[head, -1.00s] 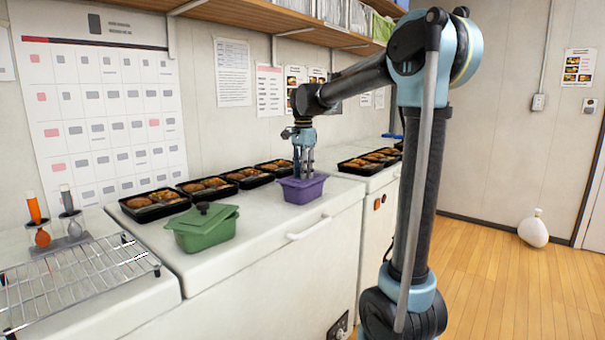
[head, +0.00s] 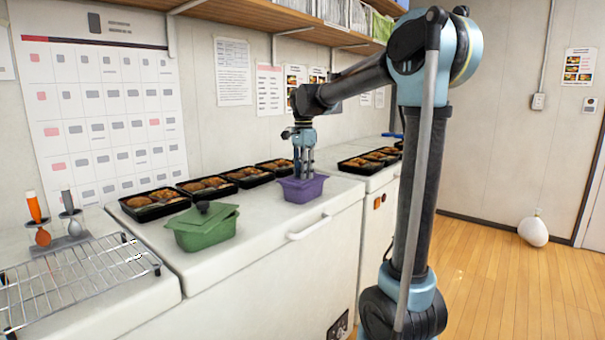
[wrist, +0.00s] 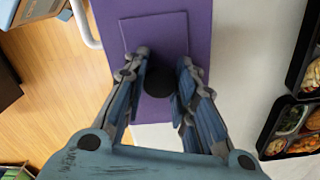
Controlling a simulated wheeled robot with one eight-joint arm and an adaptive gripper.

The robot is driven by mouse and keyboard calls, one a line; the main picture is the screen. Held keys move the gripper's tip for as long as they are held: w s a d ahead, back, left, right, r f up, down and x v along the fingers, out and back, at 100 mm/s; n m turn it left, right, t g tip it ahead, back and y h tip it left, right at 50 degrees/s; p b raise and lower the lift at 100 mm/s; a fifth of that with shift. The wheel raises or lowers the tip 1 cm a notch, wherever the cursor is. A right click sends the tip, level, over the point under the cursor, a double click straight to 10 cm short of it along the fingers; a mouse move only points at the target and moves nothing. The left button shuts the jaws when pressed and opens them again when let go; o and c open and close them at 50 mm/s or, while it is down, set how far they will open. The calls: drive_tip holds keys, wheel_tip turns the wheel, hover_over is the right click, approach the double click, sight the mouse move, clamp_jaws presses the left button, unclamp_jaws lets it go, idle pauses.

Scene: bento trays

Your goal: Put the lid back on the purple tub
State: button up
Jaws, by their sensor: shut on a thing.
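The purple tub (head: 302,191) stands on the white counter, under my gripper (head: 303,174). In the wrist view, the purple lid (wrist: 155,32) has a raised rectangular panel and a dark round knob (wrist: 158,82). My gripper (wrist: 160,76) points down, with its fingers shut on either side of this knob. The lid lies at the top of the tub; the fingers partly hide it in the head view, and I cannot tell whether it is fully seated.
A green tub (head: 205,234) with its own dark-knobbed lid sitting askew stands to the left. Several black bento trays (head: 153,206) line the back of the counter. A wire rack (head: 75,285) is at the far left. A white handle (head: 310,228) juts from the counter front.

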drive_tip(key=o, duration=1.6)
drive_tip(key=shift+r, duration=0.15)
drive_tip(key=shift+r, duration=3.35)
clamp_jaws()
